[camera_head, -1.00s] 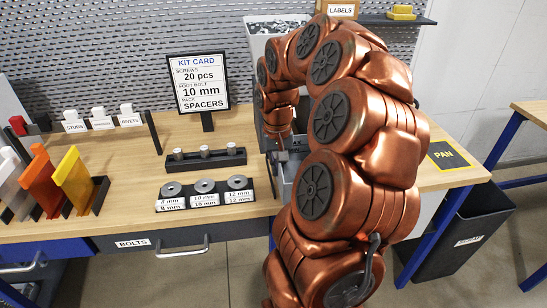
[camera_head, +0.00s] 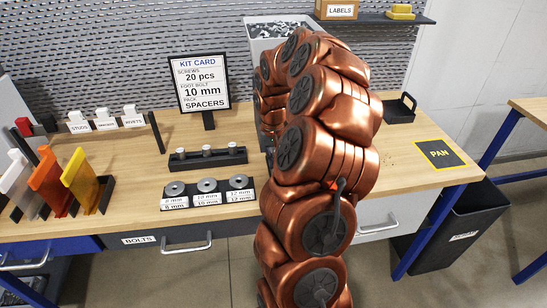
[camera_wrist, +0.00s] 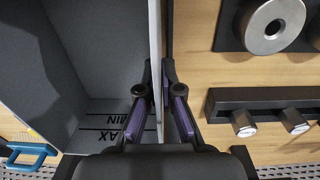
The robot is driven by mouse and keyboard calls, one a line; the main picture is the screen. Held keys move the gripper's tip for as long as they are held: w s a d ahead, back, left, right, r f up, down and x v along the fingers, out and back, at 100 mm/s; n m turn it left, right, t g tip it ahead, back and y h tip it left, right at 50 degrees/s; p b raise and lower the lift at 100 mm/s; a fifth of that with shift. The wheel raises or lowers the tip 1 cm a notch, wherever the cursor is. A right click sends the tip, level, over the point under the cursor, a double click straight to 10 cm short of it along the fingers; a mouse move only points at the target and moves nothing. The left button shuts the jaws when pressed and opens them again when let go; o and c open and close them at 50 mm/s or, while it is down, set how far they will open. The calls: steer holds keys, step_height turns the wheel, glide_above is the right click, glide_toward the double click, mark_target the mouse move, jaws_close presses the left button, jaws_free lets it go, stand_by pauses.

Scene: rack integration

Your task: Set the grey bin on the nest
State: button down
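In the wrist view the grey bin (camera_wrist: 90,40) fills the left side, seen from above, with MIN and MAX lines marked inside. My gripper (camera_wrist: 157,80) has one finger inside the bin and one outside, with the bin's wall pinched between them. The visible inside looks empty. In the head view my copper arm hides both the gripper and this bin. A low black tray-like frame (camera_head: 399,108) with raised ends lies on the bench right of my arm; I cannot tell if it is the nest.
A washer tray (camera_head: 208,194) and a bolt rack (camera_head: 207,159) stand left of my arm, close to the gripper. A kit card (camera_head: 201,82) stands behind them. A grey container of screws (camera_head: 279,30) is at the back.

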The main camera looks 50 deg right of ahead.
steer(key=shift+f, duration=0.1)
steer(key=shift+f+b, duration=0.25)
steer(key=shift+b, duration=0.1)
steer(key=c, duration=1.3)
jaws_free()
steer(key=shift+r, duration=0.1)
